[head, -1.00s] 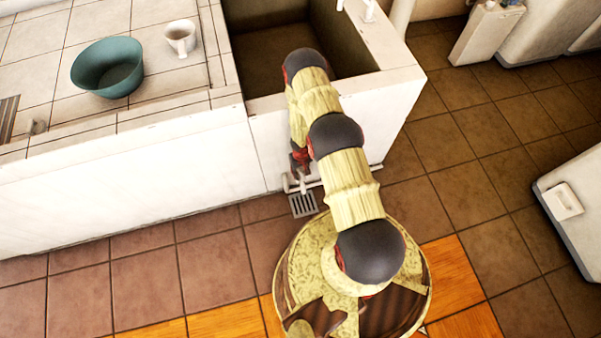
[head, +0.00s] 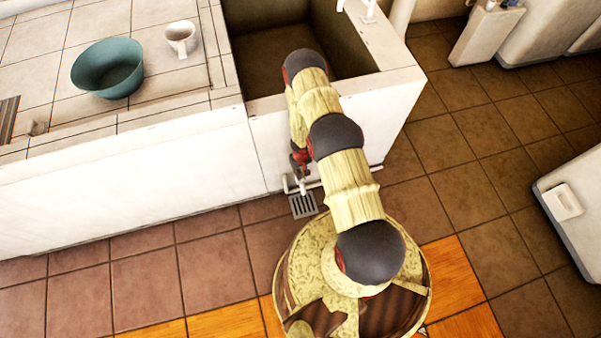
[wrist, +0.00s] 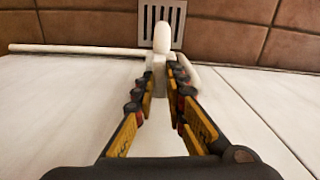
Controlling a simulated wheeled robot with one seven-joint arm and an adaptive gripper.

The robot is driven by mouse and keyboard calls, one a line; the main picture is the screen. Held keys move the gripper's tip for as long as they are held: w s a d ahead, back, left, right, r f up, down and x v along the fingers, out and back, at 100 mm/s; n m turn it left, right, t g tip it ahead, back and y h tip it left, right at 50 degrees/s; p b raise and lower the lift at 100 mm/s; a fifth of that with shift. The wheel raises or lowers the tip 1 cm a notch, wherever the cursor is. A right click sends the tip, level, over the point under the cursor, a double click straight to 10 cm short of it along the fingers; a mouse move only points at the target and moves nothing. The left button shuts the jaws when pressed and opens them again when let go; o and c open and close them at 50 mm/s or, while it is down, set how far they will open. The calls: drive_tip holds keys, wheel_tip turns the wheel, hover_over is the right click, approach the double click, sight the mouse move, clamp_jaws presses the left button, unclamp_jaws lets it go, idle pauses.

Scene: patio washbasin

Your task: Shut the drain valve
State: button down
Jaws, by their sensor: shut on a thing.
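The drain valve has a white lever handle (wrist: 161,40) that shows between my fingertips in the wrist view, pointing toward the floor grate. In the head view the handle (head: 302,187) shows just below my gripper (head: 300,163), low at the front wall of the basin. My gripper (wrist: 160,72) is shut on the handle. The valve body is mostly hidden by my fingers and arm. A thin white pipe (wrist: 75,48) runs from the valve along the foot of the wall.
A metal floor grate (head: 303,206) lies under the valve. The deep basin (head: 262,65) is above it, partly behind my arm. A teal bowl (head: 107,70) and a white mug (head: 181,38) stand on the tiled counter. A white appliance (head: 575,205) is at right; tiled floor between is clear.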

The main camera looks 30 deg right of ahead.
drive_tip(key=shift+m, duration=0.8)
drive_tip(key=c, duration=1.8)
unclamp_jaws()
drive_tip(key=shift+n, duration=0.3)
